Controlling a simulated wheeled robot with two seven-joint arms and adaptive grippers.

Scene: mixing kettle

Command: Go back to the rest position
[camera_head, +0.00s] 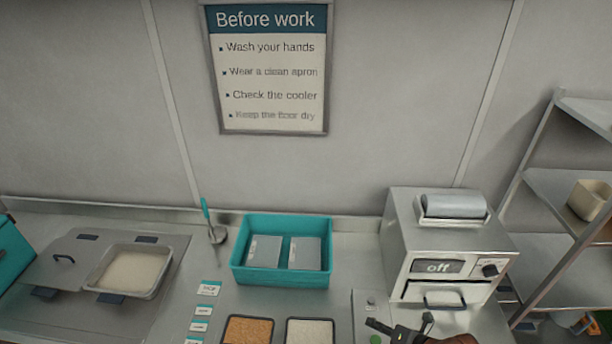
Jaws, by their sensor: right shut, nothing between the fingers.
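My right gripper (398,331) shows at the bottom edge, right of centre, in front of the oven-like machine. It is shut and empty, and only part of it is in the picture. My left gripper is not in view.
A steel machine reading "off" (408,237) stands on the counter at right. A teal bin (282,278) holds grey packs. A tray of pale contents (166,283) sits at left. Brown (247,331) and white (310,332) fillings lie in front. Shelves (566,187) stand at far right.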

